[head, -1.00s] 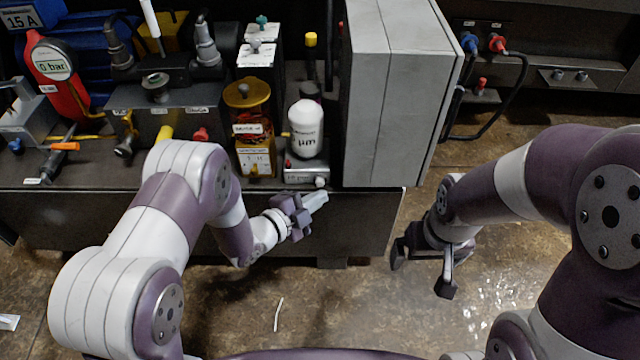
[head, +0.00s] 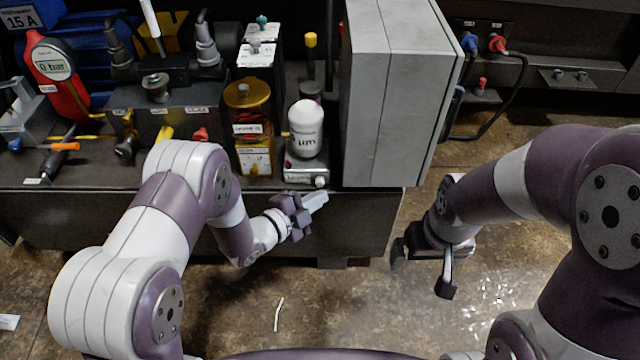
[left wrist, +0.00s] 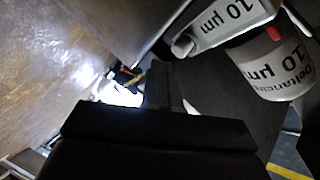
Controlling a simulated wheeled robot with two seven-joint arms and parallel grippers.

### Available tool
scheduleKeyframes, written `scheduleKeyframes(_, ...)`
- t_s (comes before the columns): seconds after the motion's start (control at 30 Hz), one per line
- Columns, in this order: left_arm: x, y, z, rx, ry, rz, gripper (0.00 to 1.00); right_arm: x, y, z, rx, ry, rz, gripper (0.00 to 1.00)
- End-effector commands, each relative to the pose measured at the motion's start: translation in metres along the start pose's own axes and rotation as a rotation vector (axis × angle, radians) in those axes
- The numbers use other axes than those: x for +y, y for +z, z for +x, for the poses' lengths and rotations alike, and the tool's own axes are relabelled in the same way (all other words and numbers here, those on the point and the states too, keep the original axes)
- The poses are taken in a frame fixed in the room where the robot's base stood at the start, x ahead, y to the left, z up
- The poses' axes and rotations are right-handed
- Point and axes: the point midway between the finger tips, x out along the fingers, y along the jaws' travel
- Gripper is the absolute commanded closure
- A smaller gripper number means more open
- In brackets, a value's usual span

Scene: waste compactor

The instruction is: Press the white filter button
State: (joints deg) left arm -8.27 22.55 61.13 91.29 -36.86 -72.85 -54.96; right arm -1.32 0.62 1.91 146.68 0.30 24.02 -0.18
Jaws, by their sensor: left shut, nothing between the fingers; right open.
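The white filter button (head: 320,182) is a small round knob on the front right of the filter's grey base (head: 298,175), on the bench's front edge. The base carries a white filter canister (head: 306,128). In the left wrist view the canister (left wrist: 272,68) and the base's "10 µm" label (left wrist: 232,12) appear upside down at the upper right. My left gripper (head: 319,199) is shut and empty, its tips just in front of and below the button, apparently apart from it. My right gripper (head: 421,275) is open and empty over the floor at the right.
A large grey box (head: 385,95) stands directly right of the filter. A yellow-lidded container (head: 248,125) stands close on its left. A red gauge (head: 60,75) and valves fill the bench's left side. The floor in front of the bench is mostly clear.

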Motion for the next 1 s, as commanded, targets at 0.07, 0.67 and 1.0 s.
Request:
scheduleKeyframes(0.07,-0.0002,0.0002,0.0003,0.0,0.0,0.0,1.0,0.0,0.0,0.0002,0.0,0.0,0.0,0.0)
scheduleKeyframes(0.67,-0.0046,0.0043,0.0061,0.0,0.0,0.0,1.0,0.0,0.0002,0.0018,0.0,0.0,0.0,0.0)
scheduleKeyframes(1.0,-0.0061,0.0063,0.0086,0.0,0.0,0.0,1.0,0.0,0.0004,0.003,0.0,0.0,0.0,0.0)
